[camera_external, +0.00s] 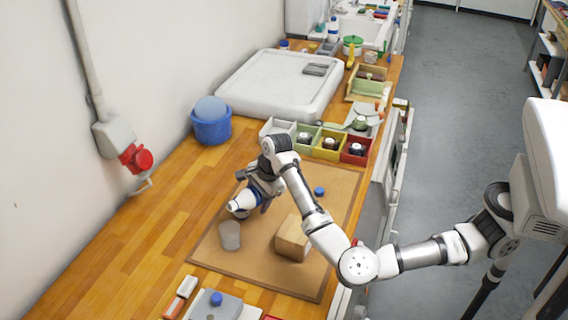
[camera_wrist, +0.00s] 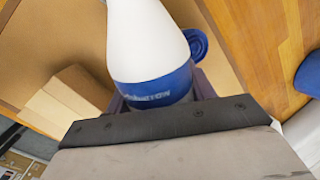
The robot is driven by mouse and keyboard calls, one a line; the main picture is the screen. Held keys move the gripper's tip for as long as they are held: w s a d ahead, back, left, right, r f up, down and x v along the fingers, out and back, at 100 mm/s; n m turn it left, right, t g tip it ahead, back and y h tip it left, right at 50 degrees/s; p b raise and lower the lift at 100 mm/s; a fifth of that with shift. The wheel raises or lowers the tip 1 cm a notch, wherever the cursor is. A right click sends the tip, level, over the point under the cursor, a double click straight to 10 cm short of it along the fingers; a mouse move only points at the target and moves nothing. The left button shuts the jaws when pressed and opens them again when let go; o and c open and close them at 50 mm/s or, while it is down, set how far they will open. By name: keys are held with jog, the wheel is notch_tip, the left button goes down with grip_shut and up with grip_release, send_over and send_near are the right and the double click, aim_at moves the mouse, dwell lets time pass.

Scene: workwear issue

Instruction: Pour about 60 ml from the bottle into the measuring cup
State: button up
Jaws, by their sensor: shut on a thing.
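The bottle, white with a blue band, is held in my gripper (camera_external: 262,194). In the external view the bottle (camera_external: 244,201) is tilted, its narrower white end pointing down-left above the measuring cup. In the wrist view the bottle (camera_wrist: 148,42) fills the top centre, with its blue lettered band between my jaws. The measuring cup (camera_external: 230,236), greyish and translucent, stands on the brown mat (camera_external: 208,250). The bottle appears apart from the cup. I cannot make out a stream or the cup's level. The cup is not discernible in the wrist view.
A cardboard-coloured box (camera_external: 292,238) stands right of the cup, and a small blue round object (camera_external: 319,191) lies on the mat. Coloured bins (camera_external: 328,145), a blue bucket (camera_external: 211,128) and a white tray (camera_external: 280,85) are farther back. Bare wood lies left of the mat.

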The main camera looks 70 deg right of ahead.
jog(key=shift+d+r+g+h+p, duration=0.1)
jog(key=shift+g+h+p, duration=0.3)
jog(key=shift+p, duration=0.55)
jog(key=shift+s+d, duration=0.15)
jog(key=shift+s, duration=0.05)
dwell(0.3)
jog(key=shift+s+d, duration=0.3)
jog(key=shift+d, duration=0.15)
jog(key=shift+h, duration=0.3)
jog(key=shift+s+d+p, duration=0.1)
jog(key=shift+p, duration=0.45)
dwell(1.2)
